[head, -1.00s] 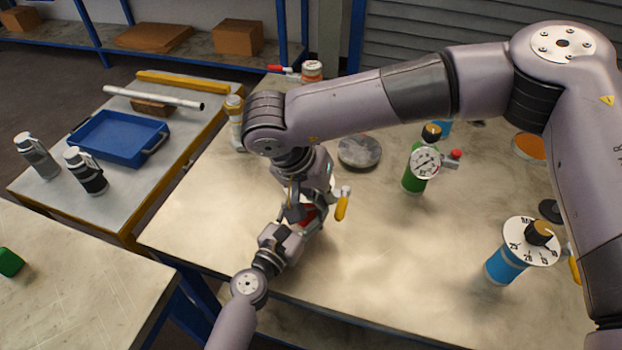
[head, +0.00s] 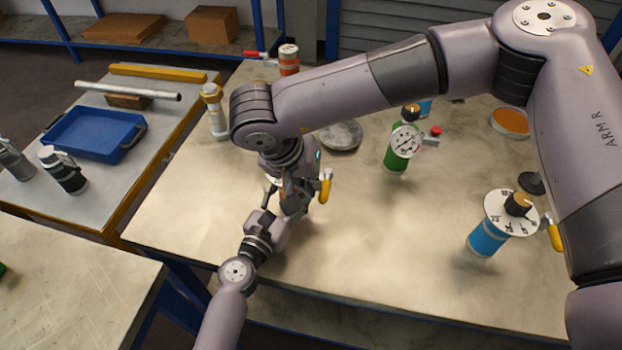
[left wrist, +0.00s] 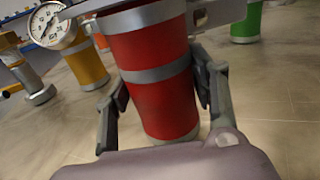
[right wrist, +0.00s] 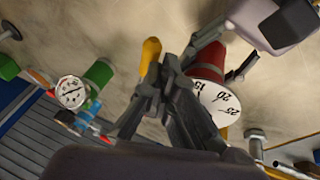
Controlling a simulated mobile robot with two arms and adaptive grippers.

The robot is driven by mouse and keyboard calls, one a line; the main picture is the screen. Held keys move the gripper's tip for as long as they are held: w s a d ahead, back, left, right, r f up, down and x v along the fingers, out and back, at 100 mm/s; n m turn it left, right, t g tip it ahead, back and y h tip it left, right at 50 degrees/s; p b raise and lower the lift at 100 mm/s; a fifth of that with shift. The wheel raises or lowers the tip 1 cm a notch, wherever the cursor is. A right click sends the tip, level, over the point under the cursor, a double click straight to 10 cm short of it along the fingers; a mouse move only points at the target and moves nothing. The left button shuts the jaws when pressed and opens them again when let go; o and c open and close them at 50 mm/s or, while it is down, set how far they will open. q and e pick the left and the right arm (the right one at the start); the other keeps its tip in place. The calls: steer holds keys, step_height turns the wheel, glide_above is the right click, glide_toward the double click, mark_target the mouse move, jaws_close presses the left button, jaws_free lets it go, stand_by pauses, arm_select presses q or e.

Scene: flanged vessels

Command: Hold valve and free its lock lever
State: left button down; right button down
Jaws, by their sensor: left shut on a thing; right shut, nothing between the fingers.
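The red valve body (left wrist: 155,100) stands on the table, with grey bands and a metal flange at its top. My left gripper (left wrist: 158,82) is shut on it, one finger on each side. In the right wrist view the red body (right wrist: 206,58) shows below a white numbered dial (right wrist: 216,101). A yellow lever (right wrist: 150,50) sticks out at the valve's side; it also shows in the head view (head: 325,187). My right gripper (right wrist: 163,72) is shut and empty, its tips between lever and dial; contact cannot be told. In the head view my arms hide most of the valve.
A green vessel with a gauge (head: 402,147) and a blue vessel with a dial (head: 488,238) stand to the right. A grey disc (head: 342,136) lies behind. A side table holds a blue tray (head: 93,135) and dark flasks (head: 64,171). The table's front middle is clear.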

steer(key=shift+s+d+n+t, duration=0.3)
steer(key=shift+d+n, duration=0.05)
steer(key=shift+n, duration=0.45)
steer(key=d+n, duration=0.1)
steer(key=n+y, duration=0.1)
steer(key=n, duration=0.1)
steer(key=shift+s+d+t, duration=0.3)
steer(key=shift+d+t, duration=0.05)
steer(key=shift+t, duration=0.05)
steer(key=shift+w+d+n+t+y, duration=0.2)
steer(key=shift+d+n+y, duration=0.6)
steer(key=shift+d+n, duration=0.7)
steer(key=shift+w+d+n+t+y, duration=0.1)
steer(key=shift+w+d+n+y, duration=0.2)
steer(key=shift+d+n+y, duration=1.1)
steer(key=shift+w+a+n+h, duration=0.1)
steer(key=shift+w+n+h, duration=0.15)
steer(key=shift+n+h, duration=0.3)
steer(key=shift+w+a, duration=0.1)
steer(key=shift+a, duration=0.05)
